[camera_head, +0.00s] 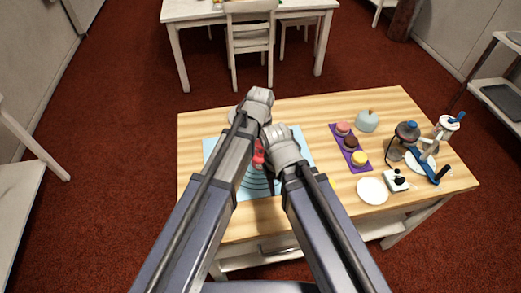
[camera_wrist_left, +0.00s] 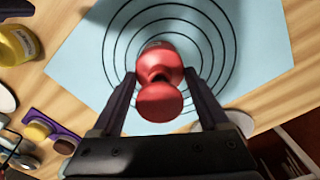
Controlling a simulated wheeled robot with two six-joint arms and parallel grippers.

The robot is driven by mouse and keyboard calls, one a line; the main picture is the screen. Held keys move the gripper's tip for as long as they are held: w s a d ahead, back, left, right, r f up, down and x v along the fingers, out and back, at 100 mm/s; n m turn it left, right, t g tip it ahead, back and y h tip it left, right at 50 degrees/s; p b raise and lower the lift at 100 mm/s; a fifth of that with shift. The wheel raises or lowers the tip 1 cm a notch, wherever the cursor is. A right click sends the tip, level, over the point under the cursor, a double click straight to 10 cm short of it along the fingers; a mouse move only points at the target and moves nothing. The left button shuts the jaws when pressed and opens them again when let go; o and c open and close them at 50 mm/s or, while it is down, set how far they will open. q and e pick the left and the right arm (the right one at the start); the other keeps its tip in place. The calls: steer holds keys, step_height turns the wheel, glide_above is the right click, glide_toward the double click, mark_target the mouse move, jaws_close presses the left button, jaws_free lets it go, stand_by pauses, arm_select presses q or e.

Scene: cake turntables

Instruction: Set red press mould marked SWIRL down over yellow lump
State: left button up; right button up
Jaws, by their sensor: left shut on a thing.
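The red press mould (camera_wrist_left: 160,82) sits between the fingers of my left gripper (camera_wrist_left: 160,100), which is shut on it. In the left wrist view it is over the rings of the light blue mat (camera_wrist_left: 105,50); whether it touches anything below is unclear. A bit of red also shows between my arms in the head view (camera_head: 258,154). The SWIRL marking is not readable. No yellow lump shows on the mat; the mould and my arms hide its middle. My right arm reaches over the mat, its gripper fingers hidden.
A purple tray (camera_head: 365,167) holds pink, brown and yellow cakes to the right. A yellow labelled cylinder (camera_wrist_left: 17,43) stands beside the mat. A white plate (camera_head: 372,190), a pale blue domed object (camera_head: 367,121) and a stand with blue parts (camera_head: 425,163) occupy the right side.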

arm_select(q)
steer(key=shift+f+b, duration=1.1)
steer(key=shift+f, duration=0.1)
arm_select(e)
steer(key=shift+f, duration=1.2)
arm_select(q)
steer(key=o, duration=1.4)
steer(key=shift+r, duration=0.1)
arm_select(e)
steer(key=shift+r, duration=0.15)
arm_select(q)
steer(key=shift+r, duration=0.1)
arm_select(e)
steer(key=shift+r, duration=0.1)
arm_select(q)
steer(key=shift+r+p, duration=3.4)
steer(key=shift+p, duration=0.25)
arm_select(e)
step_height(320, 180, up, 7)
